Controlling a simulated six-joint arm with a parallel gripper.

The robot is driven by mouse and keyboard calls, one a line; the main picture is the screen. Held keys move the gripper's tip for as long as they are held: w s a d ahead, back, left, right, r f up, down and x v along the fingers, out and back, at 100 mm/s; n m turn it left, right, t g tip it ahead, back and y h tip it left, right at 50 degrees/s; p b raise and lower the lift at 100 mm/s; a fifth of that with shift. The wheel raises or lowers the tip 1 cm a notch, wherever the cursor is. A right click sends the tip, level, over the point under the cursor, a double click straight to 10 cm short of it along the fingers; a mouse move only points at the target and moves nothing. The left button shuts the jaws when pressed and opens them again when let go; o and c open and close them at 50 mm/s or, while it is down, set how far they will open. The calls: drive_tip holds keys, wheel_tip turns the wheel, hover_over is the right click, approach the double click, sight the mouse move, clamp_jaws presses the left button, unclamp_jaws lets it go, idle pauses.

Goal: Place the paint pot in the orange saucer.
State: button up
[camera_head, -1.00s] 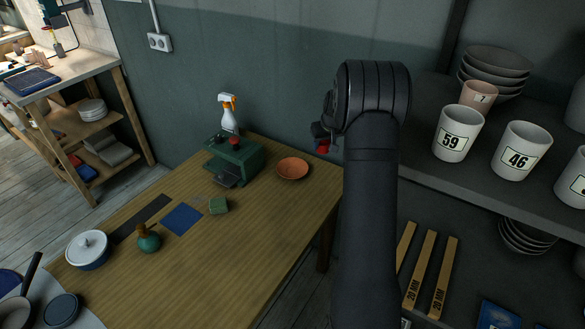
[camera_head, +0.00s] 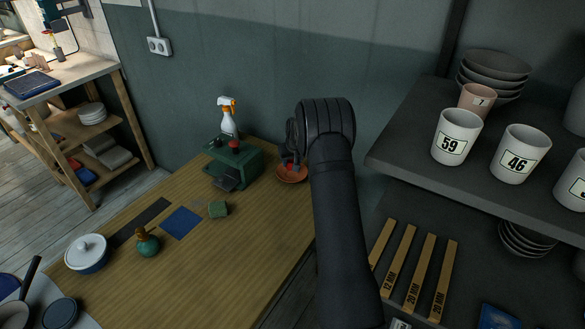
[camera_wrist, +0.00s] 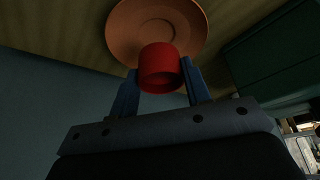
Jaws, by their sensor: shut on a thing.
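The paint pot (camera_wrist: 160,68) is a small red cylinder. My gripper (camera_wrist: 160,85) is shut on it, with one blue finger on each side in the wrist view. The orange saucer (camera_wrist: 120,38) shows behind the pot in the wrist view, at the top. In the head view the orange saucer (camera_head: 291,178) lies on the wooden table, near its back right corner. My gripper (camera_head: 290,165) is over the saucer there, and a little of the red pot shows. I cannot tell whether the pot touches the saucer.
A green machine (camera_head: 234,163) stands on the table just left of the saucer, with a spray bottle (camera_head: 228,118) behind it. A shelf with numbered cups (camera_head: 457,137) is at right. The table's front right is clear.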

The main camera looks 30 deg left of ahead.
drive_tip(key=shift+f, duration=1.75)
drive_tip(key=shift+f, duration=0.15)
drive_tip(key=o, duration=1)
drive_tip(key=v, duration=1.2)
drive_tip(key=shift+w, duration=0.1)
drive_tip(key=x, duration=1.1)
drive_tip(key=shift+w+a+f, duration=0.1)
drive_tip(key=shift+a+f, duration=0.05)
drive_tip(key=shift+f, duration=0.2)
drive_tip(key=shift+r, duration=1.2)
